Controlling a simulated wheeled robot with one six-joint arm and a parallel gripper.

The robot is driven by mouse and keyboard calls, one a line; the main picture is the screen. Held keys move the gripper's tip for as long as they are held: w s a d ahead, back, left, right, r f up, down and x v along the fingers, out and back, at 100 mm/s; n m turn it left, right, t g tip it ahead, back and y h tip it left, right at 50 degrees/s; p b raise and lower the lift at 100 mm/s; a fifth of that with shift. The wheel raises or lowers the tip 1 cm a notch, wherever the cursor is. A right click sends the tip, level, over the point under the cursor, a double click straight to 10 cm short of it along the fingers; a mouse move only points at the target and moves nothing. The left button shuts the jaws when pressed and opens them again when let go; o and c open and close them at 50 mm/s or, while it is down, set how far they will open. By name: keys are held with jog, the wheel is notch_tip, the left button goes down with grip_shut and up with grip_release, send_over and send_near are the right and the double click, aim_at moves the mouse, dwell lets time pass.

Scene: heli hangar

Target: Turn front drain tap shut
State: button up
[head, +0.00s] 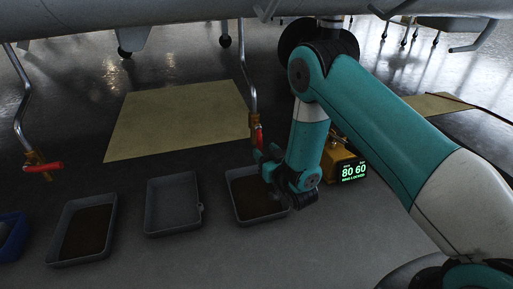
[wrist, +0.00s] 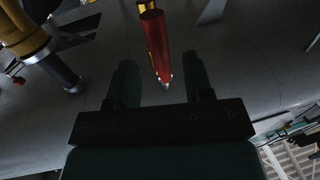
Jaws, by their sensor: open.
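Two drain taps hang on bent metal pipes in the head view. The right-hand tap has a red handle (head: 258,136) that points roughly down, along its pipe. The left-hand tap has a red handle (head: 44,167) lying across its pipe. I cannot tell from labels which is the front one. My gripper (head: 267,158) is just below the right-hand tap. In the wrist view the red handle (wrist: 156,42) reaches down between the fingers of my open gripper (wrist: 161,80), apparently not clamped. My gripper partly hides the handle's lower end in the head view.
A grey tray (head: 233,207) with brown contents sits below my gripper. An empty grey tray (head: 172,228) and another brown-filled tray (head: 52,240) stand left. A yellow box (head: 333,163) with a lit display is close right. The aircraft's underside (head: 150,15) hangs above.

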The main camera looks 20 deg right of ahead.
aim_at(261, 147)
jog(key=w, duration=0.2)
jog(key=w+a, duration=0.1)
jog(key=w, duration=0.2)
jog(key=shift+w, duration=0.35)
grip_shut()
